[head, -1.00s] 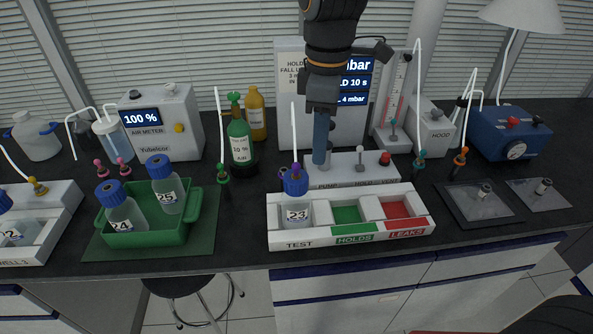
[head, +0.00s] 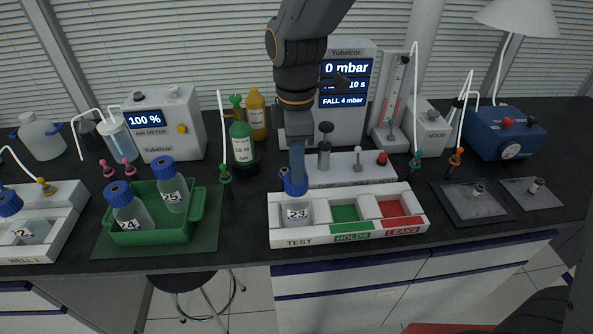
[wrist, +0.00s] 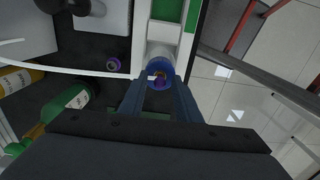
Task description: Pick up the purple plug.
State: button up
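The purple plug (wrist: 161,79) sits in the blue cap of bottle 23 (head: 297,211), with a thin white tube (wrist: 70,69) leading to it in the wrist view. Bottle 23 stands in the TEST place of the white rack (head: 278,236). My gripper (head: 297,182) points down over the bottle and hides most of the plug in the head view. In the wrist view my gripper (wrist: 159,88) has its two fingers apart, one on each side of the plug, with clear space between. I cannot tell how far the fingertips are above the cap.
A purple ring (wrist: 113,65) stands on the bench beside the rack. The pump block (head: 345,168) with a dark plunger knob (head: 325,128) is just behind. A green bottle (head: 241,143) and a green-plugged tube (head: 225,174) stand to the left. HOLDS and LEAKS places are empty.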

jog(key=shift+f, duration=0.15)
grip_shut()
